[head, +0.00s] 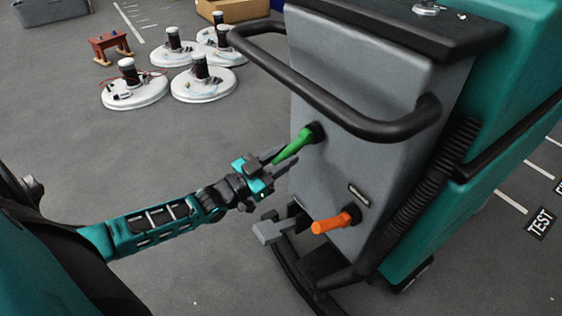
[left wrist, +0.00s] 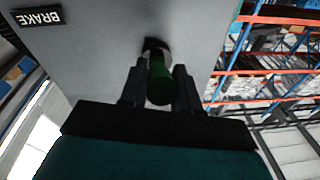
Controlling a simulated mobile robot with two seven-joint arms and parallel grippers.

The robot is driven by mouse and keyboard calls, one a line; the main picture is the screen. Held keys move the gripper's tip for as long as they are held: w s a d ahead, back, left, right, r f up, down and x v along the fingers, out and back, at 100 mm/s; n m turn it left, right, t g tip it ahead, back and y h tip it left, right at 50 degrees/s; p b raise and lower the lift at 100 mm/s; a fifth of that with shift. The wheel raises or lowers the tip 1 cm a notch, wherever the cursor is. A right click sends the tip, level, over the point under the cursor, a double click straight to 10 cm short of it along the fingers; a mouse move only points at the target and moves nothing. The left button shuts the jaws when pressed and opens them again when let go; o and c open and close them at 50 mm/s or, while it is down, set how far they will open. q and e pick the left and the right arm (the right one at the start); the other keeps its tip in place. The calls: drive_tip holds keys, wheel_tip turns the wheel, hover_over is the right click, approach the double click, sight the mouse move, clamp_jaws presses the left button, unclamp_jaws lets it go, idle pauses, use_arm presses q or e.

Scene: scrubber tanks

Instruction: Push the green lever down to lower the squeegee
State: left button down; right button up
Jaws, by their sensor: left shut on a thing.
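The green lever (head: 295,146) sticks out from a dark socket on the grey rear panel of the scrubber and slants down to the left. My left gripper (head: 272,162) is at the lever's outer end, with its fingers around it. In the left wrist view the green lever (left wrist: 160,80) stands between the two fingers of my left gripper (left wrist: 160,92), and the gripper is shut on it. The squeegee (head: 290,262) is a dark curved bar low behind the machine, partly hidden. My right gripper is not in view.
An orange lever (head: 332,223) sticks out lower on the panel, above a grey pedal (head: 273,230). A black handle bar (head: 340,110) curves above the green lever. Several white round bases (head: 203,83) stand on the floor at upper left.

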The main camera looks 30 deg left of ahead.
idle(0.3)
use_arm(q)
drive_tip(key=c, duration=0.9)
unclamp_jaws()
drive_tip(key=p+v, duration=0.2)
drive_tip(key=v, duration=1)
drive_tip(key=shift+s+a+f, duration=0.1)
drive_tip(key=shift+s+f, duration=0.05)
drive_tip(key=shift+s, duration=0.25)
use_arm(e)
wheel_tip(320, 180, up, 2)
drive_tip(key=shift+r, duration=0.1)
